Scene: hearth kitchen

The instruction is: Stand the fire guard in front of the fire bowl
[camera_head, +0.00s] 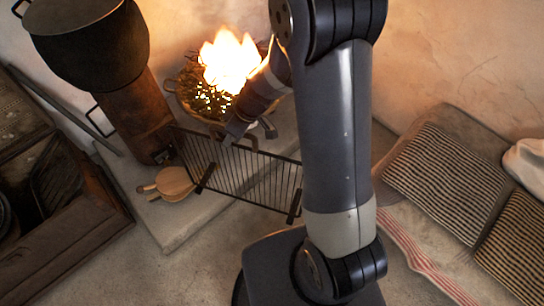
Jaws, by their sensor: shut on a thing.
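The fire guard (237,174), a black barred panel with short feet, hangs in front of the fire bowl, seemingly at the edge of the stone hearth. My gripper (254,138) is shut on its top edge near the middle; my arm partly hides the grip. The fire bowl (184,92) stands behind it on the hearth, holding sticks and tall bright flames. My arm covers the bowl's right side. I cannot tell whether the guard's feet touch the hearth or floor.
A dark pot (90,45) sits on a rusty stove column (137,118) to the left. Wooden bellows (172,184) lie on the stone hearth (178,222) by the guard's left end. A dark wooden chest (75,230) is far left. Striped cushions (445,180) lie at right.

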